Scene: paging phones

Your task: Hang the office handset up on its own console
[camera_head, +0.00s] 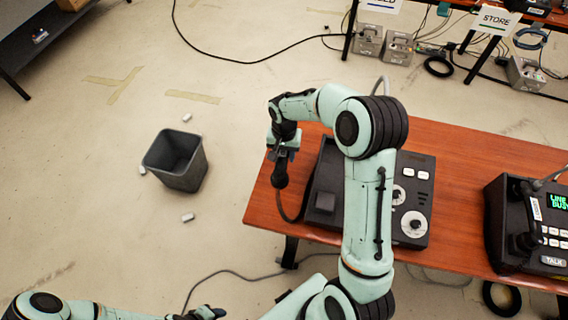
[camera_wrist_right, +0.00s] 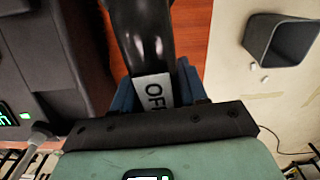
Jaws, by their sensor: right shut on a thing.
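My right gripper (camera_head: 284,150) is shut on a black handset (camera_head: 280,173) near the table's left end. In the right wrist view the handset (camera_wrist_right: 143,40) runs up from between the fingers, with a white label reading "OF", the rest hidden. A black console (camera_head: 416,190) with dials and white buttons lies just right of the handset, partly hidden behind my right arm. A cord runs from the handset toward it. The handset is apart from the cradle (camera_head: 325,200). My left gripper (camera_head: 207,313) is at the bottom edge, too small to judge.
A second console (camera_head: 552,225) with a "LINE BUSY" display stands at the table's right, its own handset (camera_head: 524,215) on it. The wooden table (camera_head: 460,165) is bare between the consoles. A grey bin (camera_head: 175,160) stands on the floor at left.

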